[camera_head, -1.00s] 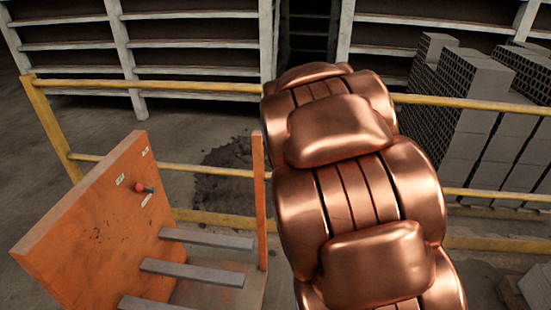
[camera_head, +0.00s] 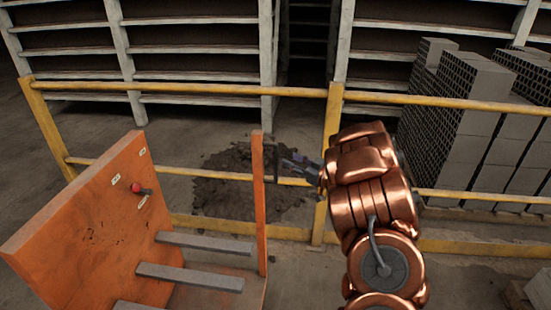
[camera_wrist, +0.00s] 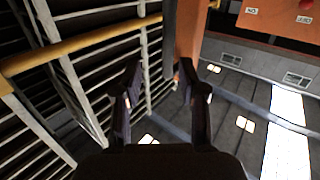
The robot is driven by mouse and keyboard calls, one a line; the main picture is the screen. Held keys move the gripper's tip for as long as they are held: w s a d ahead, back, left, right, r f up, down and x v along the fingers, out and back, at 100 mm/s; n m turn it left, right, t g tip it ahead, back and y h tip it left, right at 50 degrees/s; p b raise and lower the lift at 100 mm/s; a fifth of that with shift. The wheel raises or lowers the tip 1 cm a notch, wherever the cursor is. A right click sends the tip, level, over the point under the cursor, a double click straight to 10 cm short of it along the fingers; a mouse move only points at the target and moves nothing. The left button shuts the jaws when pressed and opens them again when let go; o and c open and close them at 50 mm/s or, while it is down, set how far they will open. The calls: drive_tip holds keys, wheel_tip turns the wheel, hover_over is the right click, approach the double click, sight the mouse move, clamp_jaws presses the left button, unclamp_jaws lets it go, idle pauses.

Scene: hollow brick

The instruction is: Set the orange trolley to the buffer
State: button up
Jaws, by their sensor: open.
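The orange trolley (camera_head: 95,225) stands at the lower left of the head view. It has a tall orange panel with a red knob (camera_head: 140,189), several grey bars and a thin upright orange post (camera_head: 259,200). My gripper (camera_head: 288,160) is just right of the post's upper part, pointing left. In the wrist view my gripper (camera_wrist: 163,85) is open and empty. The trolley's orange post (camera_wrist: 190,42) shows beyond the right finger, and its orange panel (camera_wrist: 265,18) is at the top right. I cannot tell whether the gripper touches the post. I cannot make out which thing is the buffer.
A yellow railing (camera_head: 333,110) runs behind the trolley, with an upright beside my arm. Behind it are a dark dirt heap (camera_head: 230,185) and pale shelving racks (camera_head: 190,65). Stacked grey hollow bricks (camera_head: 465,100) stand at the right.

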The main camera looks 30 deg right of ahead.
drive_tip(key=w+a+y+p, duration=0.1)
drive_tip(key=w+a, duration=0.1)
drive_tip(key=w, duration=0.4)
drive_tip(key=shift+w+a, duration=0.35)
drive_tip(key=shift+w, duration=0.05)
drive_tip(key=shift+f, duration=0.15)
clamp_jaws()
idle(0.5)
